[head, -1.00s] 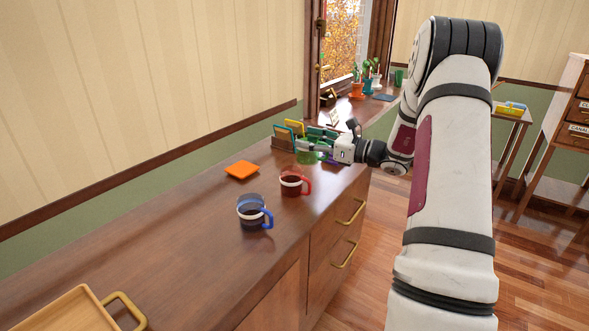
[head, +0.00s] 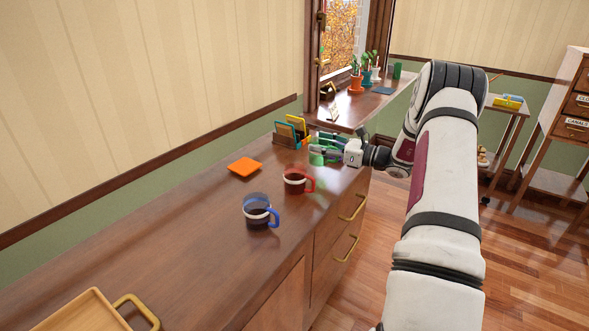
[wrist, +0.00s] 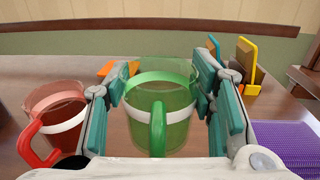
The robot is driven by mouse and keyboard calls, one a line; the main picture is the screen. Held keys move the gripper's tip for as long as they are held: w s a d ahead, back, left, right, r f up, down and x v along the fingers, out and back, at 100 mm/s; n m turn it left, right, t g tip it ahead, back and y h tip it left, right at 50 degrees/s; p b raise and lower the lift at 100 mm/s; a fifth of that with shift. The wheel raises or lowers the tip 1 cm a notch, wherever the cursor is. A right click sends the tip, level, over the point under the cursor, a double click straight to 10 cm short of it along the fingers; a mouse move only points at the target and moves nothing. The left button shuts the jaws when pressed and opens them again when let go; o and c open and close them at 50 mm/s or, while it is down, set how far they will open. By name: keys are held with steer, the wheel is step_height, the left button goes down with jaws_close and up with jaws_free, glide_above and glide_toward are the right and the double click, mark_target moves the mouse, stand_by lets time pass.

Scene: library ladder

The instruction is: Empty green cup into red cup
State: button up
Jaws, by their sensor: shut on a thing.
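The green cup (wrist: 160,118) is see-through with a white band and stands upright between my fingers in the wrist view, its handle toward the camera. My gripper (wrist: 161,95) is shut on it from both sides. In the head view the green cup (head: 317,158) is partly hidden by my gripper (head: 330,153). Whether it touches the counter, and what it holds, I cannot tell. The red cup (head: 293,184) stands upright on the counter, nearer the head camera, with dark contents. It also shows left of my gripper in the wrist view (wrist: 62,112).
A blue cup (head: 256,209) with dark contents stands near the red cup. An orange square (head: 244,167) lies behind them on the wooden counter (head: 185,235). A file holder (head: 288,138) is close behind my gripper. A wooden tray (head: 85,314) lies at the near left.

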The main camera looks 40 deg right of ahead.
steer(key=shift+a+r, duration=0.15)
steer(key=s+a+r+n+b, duration=0.1)
steer(key=s+a+r+n, duration=0.1)
steer(key=a+n, duration=0.4)
steer(key=shift+s+n, duration=0.45)
steer(key=shift+n, duration=0.75)
steer(key=shift+a+r+n, duration=0.15)
steer(key=shift+a+n, duration=0.05)
steer(key=shift+n, duration=0.2)
stand_by(0.6)
steer(key=shift+s+a+r+n+b, duration=0.15)
steer(key=shift+n+b, duration=0.25)
steer(key=shift+n, duration=0.45)
steer(key=shift+s+a+r+n+b, duration=0.15)
steer(key=shift+r+n+b, duration=0.2)
steer(key=shift+n, duration=0.5)
stand_by(3.3)
